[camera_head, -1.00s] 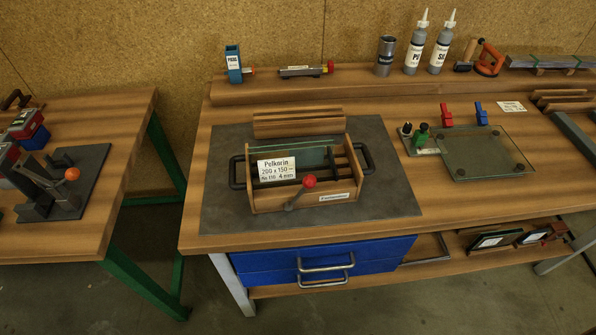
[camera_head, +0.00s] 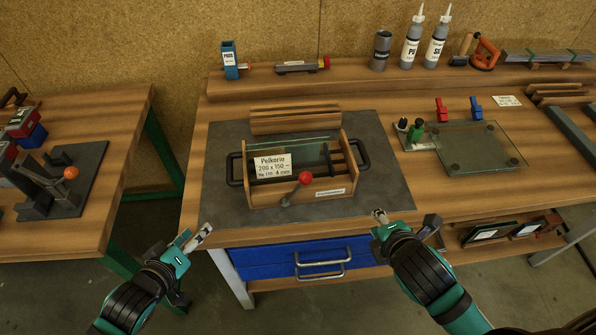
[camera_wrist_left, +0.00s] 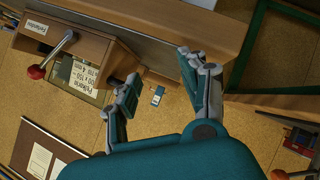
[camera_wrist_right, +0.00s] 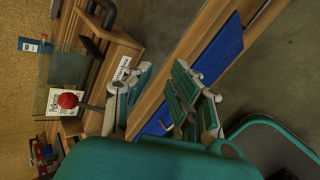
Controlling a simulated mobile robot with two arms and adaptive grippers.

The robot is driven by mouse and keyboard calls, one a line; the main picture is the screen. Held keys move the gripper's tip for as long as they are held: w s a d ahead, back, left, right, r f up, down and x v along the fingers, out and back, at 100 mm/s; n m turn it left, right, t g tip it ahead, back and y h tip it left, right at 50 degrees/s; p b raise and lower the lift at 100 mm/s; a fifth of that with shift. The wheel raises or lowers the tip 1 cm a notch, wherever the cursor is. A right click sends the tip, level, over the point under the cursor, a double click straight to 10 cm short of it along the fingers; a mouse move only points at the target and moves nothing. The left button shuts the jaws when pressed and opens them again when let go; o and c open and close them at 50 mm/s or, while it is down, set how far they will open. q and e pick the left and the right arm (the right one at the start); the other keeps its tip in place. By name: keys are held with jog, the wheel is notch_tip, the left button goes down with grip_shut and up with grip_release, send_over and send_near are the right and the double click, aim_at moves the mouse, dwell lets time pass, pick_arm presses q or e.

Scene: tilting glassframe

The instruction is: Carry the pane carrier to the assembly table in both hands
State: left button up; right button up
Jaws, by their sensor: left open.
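The pane carrier (camera_head: 318,194) is a wooden box with upright glass, a white label, a red-knobbed lever (camera_head: 305,178) and a dark handle at each end. It stands upright on the grey mat (camera_head: 232,212) of the middle workbench. It also shows in the left wrist view (camera_wrist_left: 88,50) and the right wrist view (camera_wrist_right: 110,52). My left gripper (camera_head: 198,237) is open and empty in front of the bench edge, left of the carrier. My right gripper (camera_head: 381,218) is open and empty near the front edge, right of the carrier. Neither touches a handle.
A second table (camera_head: 100,205) with green legs and a dark fixture (camera_head: 70,185) stands at the left, across a gap. A glass plate with clamps (camera_head: 480,148) lies right of the carrier. A wooden block (camera_head: 295,118) sits behind it. Blue drawers (camera_head: 270,262) are below.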

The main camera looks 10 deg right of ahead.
aim_at(229, 166)
pick_arm(q)
jog(key=w+r+n+h, duration=0.1)
jog(key=w+a+r+n+t+h, duration=0.1)
jog(key=h, duration=0.1)
jog(key=shift+w+r, duration=0.3)
jog(key=r+h, duration=0.1)
jog(key=a+n+h, duration=0.1)
jog(key=a+r+n+h, duration=0.1)
jog(key=shift+w+r, duration=0.25)
jog(key=shift+r, duration=0.05)
pick_arm(e)
jog(key=w+a+r+n+t+y, duration=0.1)
jog(key=w+r+n+t, duration=0.3)
jog(key=n, duration=1.1)
notch_tip(229, 166, up, 3)
jog(key=shift+w+r+n, duration=0.1)
jog(key=shift+w+n, duration=0.3)
jog(key=shift+w, duration=0.15)
pick_arm(q)
jog(key=shift+w+d, duration=0.1)
jog(key=shift+d, duration=0.05)
pick_arm(e)
jog(key=shift+w+a, duration=0.1)
